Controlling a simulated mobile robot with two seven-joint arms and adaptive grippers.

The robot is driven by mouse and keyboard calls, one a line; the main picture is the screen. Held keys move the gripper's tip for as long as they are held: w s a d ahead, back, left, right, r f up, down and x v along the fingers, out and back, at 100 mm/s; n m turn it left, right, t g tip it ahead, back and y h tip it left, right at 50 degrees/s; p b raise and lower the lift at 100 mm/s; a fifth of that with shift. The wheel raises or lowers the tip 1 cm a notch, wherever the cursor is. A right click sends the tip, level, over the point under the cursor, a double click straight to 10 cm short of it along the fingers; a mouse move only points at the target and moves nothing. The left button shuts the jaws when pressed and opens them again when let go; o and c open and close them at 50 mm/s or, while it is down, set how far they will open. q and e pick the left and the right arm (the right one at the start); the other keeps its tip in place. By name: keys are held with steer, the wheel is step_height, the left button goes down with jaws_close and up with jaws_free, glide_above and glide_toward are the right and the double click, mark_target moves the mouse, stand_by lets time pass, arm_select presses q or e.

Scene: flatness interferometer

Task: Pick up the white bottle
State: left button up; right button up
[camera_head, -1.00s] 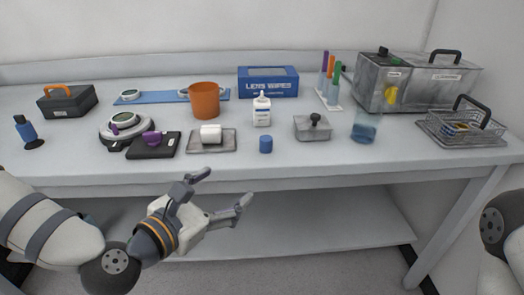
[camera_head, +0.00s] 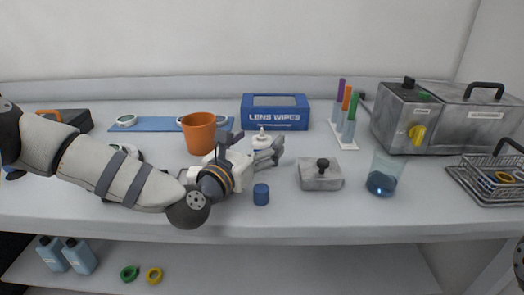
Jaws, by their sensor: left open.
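The white bottle (camera_head: 262,141) stands upright on the bench, in front of the blue lens wipes box (camera_head: 275,112). Its pump-like top and upper body show. Its lower part is hidden behind my left gripper (camera_head: 254,148). My left gripper is open, with its fingers apart and pointing toward the back right, close in front of the bottle. I cannot tell whether a finger touches the bottle.
An orange pot (camera_head: 199,132) stands left of the bottle. A small blue cylinder (camera_head: 261,194) stands in front. A lidded metal box (camera_head: 320,176), a beaker of blue liquid (camera_head: 382,182) and a tube rack (camera_head: 345,136) are to the right.

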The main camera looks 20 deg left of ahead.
arm_select(q)
steer(key=shift+w+d+f, duration=0.1)
steer(key=shift+w, duration=0.4)
steer(key=c, duration=1.6)
steer(key=shift+o, duration=0.2)
